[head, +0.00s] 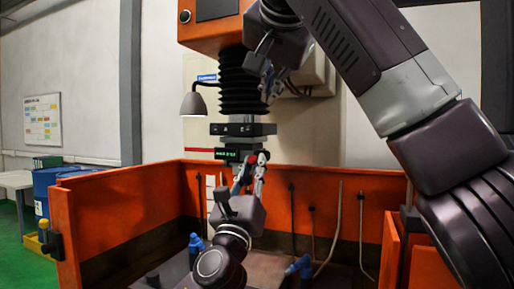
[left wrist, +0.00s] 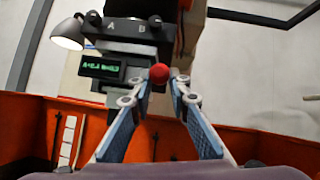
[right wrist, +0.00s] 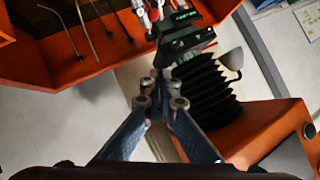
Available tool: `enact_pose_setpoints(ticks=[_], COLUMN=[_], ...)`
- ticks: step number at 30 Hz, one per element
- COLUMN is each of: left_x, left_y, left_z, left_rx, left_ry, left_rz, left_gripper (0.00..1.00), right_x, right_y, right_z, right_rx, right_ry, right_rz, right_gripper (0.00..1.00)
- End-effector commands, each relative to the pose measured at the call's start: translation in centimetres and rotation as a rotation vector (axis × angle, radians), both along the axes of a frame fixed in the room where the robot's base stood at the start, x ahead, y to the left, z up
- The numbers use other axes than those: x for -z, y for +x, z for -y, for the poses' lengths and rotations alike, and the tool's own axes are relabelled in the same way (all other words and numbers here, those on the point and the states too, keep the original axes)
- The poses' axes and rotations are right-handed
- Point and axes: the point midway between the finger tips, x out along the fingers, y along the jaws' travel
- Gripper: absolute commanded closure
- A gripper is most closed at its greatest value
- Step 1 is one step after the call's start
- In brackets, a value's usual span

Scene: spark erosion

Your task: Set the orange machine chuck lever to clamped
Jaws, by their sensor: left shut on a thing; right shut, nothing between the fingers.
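The chuck (head: 243,129) is a dark block under the black bellows of the orange machine, with letter marks and a small green-lit display (left wrist: 102,66) below. In the left wrist view a red ball knob (left wrist: 159,73) sits between the fingertips of my left gripper (left wrist: 159,84), in front of the chuck's right side. That gripper is shut on the knob; the lever's shaft is mostly hidden. In the head view my left gripper (head: 252,160) is just below the chuck. My right gripper (head: 270,92) is shut and empty, to the right of the bellows; its fingers also show in the right wrist view (right wrist: 161,92).
The bellows (head: 240,80) hang above the chuck and a grey lamp (head: 193,104) is on the left. Orange tank walls (head: 120,208) surround the work area. Blue nozzles (head: 196,243) and thin hoses (head: 337,225) stand inside. My right arm crosses the upper right.

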Motion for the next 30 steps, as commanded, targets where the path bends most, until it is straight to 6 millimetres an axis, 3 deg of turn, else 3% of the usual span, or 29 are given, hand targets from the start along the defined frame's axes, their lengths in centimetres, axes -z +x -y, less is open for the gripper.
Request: enact_pose_setpoints(ticks=[4, 8, 23, 30], left_x=[0.1, 0.1, 0.0, 0.0], left_y=[0.0, 0.0, 0.0, 0.0], left_z=[-0.1, -0.1, -0.1, -0.1], left_rx=[-0.002, -0.002, -0.002, -0.001], left_ry=[-0.001, -0.001, -0.001, -0.001], left_rz=[-0.002, -0.002, -0.001, -0.002], left_gripper=[1.00, 1.00, 1.00, 1.00], right_x=[1.9, 2.8, 7.9, 10.6], right_y=[-1.2, -0.9, 7.3, 7.9], right_z=[-0.9, -1.0, -1.6, -2.8], right_rx=[0.039, 0.052, 0.052, 0.049], right_ry=[-0.026, -0.030, -0.030, -0.030], right_rz=[-0.067, -0.085, -0.085, -0.081], right_gripper=[1.00, 1.00, 1.00, 1.00])
